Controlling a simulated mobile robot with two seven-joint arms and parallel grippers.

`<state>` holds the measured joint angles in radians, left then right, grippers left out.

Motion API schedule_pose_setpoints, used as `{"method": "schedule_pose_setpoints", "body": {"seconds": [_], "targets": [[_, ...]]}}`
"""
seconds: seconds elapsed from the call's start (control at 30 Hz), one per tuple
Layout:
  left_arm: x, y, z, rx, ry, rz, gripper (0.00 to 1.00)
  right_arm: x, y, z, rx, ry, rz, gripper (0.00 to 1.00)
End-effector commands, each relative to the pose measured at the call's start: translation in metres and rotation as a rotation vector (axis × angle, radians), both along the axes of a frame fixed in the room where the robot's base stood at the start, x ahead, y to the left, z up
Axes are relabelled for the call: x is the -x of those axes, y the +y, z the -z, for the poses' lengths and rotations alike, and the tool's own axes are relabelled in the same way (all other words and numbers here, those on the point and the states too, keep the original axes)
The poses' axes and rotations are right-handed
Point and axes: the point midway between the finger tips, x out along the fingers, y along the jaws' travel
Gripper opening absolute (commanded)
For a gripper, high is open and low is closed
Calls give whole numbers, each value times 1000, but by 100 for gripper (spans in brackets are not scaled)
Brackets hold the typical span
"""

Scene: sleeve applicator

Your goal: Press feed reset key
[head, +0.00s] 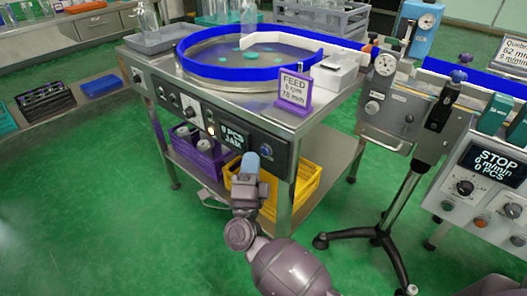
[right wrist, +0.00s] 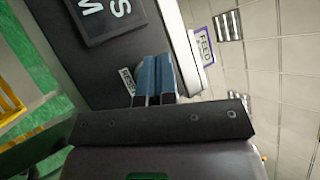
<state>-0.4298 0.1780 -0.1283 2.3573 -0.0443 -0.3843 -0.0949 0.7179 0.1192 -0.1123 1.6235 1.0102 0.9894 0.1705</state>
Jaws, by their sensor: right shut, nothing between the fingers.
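My right gripper (head: 251,163) is shut and empty, its blue fingertips at the dark front panel of the feed table, just below and right of the display (head: 232,136) that reads "0 PCS JAM". In the right wrist view the shut fingers (right wrist: 155,78) point at the panel beside a small "RESET" label (right wrist: 127,81). The reset key itself is hidden behind the fingertips, and I cannot tell whether they touch it. Part of the display (right wrist: 103,15) shows in that view too. My left gripper is not in view.
The round feed table (head: 240,72) has a blue rim and a "FEED" sign (head: 295,88). Knobs (head: 190,110) line the panel to the left. A yellow crate (head: 300,185) and a purple crate (head: 205,165) stand below. A black stand (head: 385,215) is at the right.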

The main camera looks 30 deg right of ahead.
Motion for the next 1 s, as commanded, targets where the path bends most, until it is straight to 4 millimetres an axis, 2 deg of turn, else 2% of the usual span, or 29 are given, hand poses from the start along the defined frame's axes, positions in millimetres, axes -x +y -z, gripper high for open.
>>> {"method": "schedule_pose_setpoints", "body": {"seconds": [0.63, 1.0], "targets": [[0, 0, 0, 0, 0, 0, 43, 0, 0, 0, 0, 0, 0, 0], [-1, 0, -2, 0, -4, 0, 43, -3, -8, 0, 0, 0, -1, 0]]}}
